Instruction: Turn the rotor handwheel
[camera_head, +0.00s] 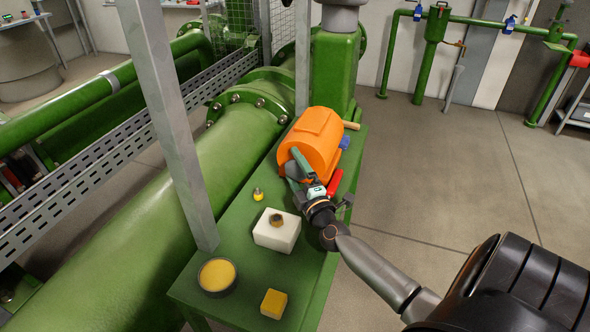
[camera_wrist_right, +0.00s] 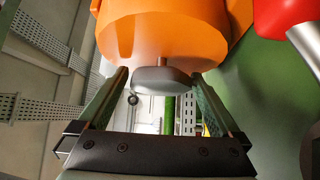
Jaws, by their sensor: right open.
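The orange case (camera_head: 318,138) lies on the green bench, and its round end fills the top of the right wrist view (camera_wrist_right: 165,35). A grey, flat-sided handwheel (camera_wrist_right: 162,80) on a short shaft sticks out of that end. A bit of grey at the case's near end in the head view is mostly hidden by my gripper. My right gripper (camera_wrist_right: 160,100) is open, with one green-lined finger on each side of the handwheel. Gaps show between the fingers and the handwheel. My right gripper is at the case's near end in the head view (camera_head: 305,172). My left gripper is not in view.
A red-handled object (camera_head: 335,182) lies close to the right of my gripper. The green bench (camera_head: 225,258) also holds a white block (camera_head: 276,236), a yellow-filled dish (camera_head: 217,275), a yellow block (camera_head: 274,303) and a small yellow-topped item (camera_head: 258,194). A grey post (camera_head: 168,120) stands left.

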